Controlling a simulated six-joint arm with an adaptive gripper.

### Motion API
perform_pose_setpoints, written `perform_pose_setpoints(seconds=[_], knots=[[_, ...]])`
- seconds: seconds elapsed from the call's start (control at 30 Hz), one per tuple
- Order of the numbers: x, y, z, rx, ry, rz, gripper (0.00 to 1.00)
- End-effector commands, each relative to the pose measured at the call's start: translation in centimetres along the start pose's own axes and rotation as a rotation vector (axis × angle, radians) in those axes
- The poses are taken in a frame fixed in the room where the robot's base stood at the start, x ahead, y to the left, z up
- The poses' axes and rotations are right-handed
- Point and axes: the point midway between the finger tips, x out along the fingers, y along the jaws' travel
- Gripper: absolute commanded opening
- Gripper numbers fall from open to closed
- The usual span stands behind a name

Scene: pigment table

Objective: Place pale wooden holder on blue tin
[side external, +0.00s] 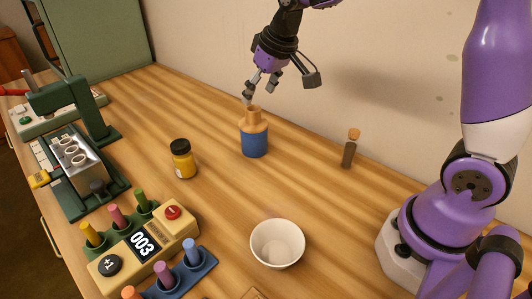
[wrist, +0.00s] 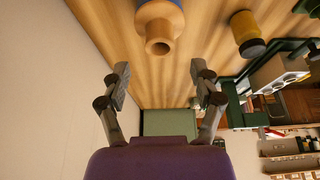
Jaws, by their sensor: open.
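The pale wooden holder (side external: 254,119) sits upright on top of the blue tin (side external: 254,143), which stands on the table. The holder has a narrow open neck. In the wrist view the holder (wrist: 158,30) shows at the top with its round opening towards the camera, and a sliver of the blue tin (wrist: 172,3) shows behind it. My gripper (side external: 262,93) is just above the holder in the side view, its fingers spread and empty. In the wrist view my gripper (wrist: 160,86) is open, with the holder beyond and apart from the fingertips.
A yellow jar with a dark lid (side external: 183,160) stands left of the tin. A white bowl (side external: 277,244) is in front, and a small brown-topped object (side external: 350,148) stands right. A counter box with pegs (side external: 142,240) and a green machine (side external: 80,150) occupy the left. Table around the tin is clear.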

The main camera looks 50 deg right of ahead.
Motion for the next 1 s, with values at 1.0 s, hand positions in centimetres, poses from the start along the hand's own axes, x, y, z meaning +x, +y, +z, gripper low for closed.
perform_pose_setpoints(seconds=[1.0], knots=[[-9.6, -2.4, 15.9, 0.0, 0.096, -0.004, 0.73]])
